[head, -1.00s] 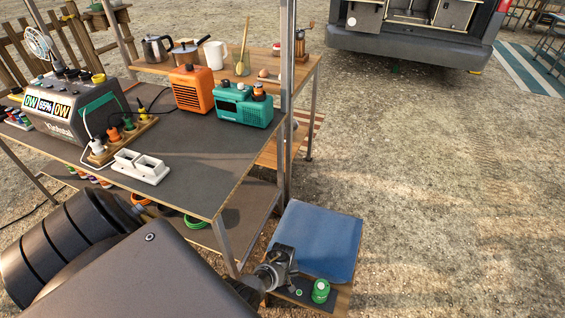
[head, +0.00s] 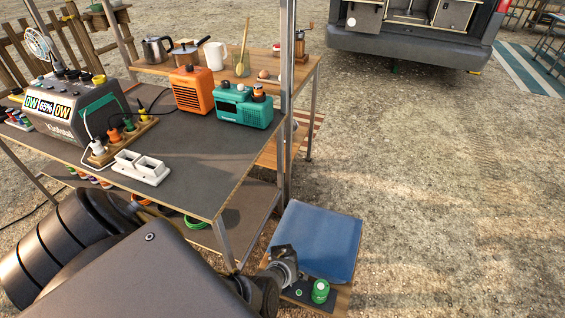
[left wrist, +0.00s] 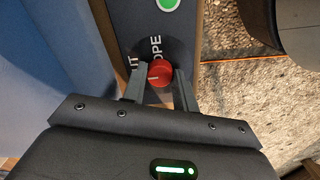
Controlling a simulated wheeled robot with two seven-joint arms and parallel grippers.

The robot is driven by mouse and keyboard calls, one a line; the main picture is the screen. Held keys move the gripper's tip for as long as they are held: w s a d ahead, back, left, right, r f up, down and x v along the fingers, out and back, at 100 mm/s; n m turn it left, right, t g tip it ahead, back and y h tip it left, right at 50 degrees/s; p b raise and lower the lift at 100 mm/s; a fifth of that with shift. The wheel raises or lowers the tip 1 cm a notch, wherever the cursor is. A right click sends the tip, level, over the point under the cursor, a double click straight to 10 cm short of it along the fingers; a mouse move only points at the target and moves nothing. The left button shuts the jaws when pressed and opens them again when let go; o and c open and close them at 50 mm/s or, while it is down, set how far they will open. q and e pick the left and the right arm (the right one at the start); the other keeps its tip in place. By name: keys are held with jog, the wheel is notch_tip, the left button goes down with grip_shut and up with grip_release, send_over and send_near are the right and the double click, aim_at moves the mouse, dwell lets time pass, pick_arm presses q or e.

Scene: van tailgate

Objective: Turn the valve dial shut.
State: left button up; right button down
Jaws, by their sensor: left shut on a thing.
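The valve dial (left wrist: 160,73) is a red round knob with a white mark that points left in the left wrist view. It sits on a dark panel (left wrist: 148,20) with partly covered lettering, "OPE" and "UT". My left gripper (left wrist: 161,80) has a finger on each side of the dial and is shut on it. In the head view my left wrist (head: 286,262) is low at the dark panel, and the dial is hidden behind it. My right gripper is in neither view.
A green button (left wrist: 167,4) is on the panel beyond the dial. The table (head: 205,185) with a power station (head: 75,108) stands left. Open gravel lies right.

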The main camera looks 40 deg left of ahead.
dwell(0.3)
pick_arm(q)
jog(key=o, duration=1)
jog(key=shift+c, duration=0.2)
jog(key=shift+r, duration=0.15)
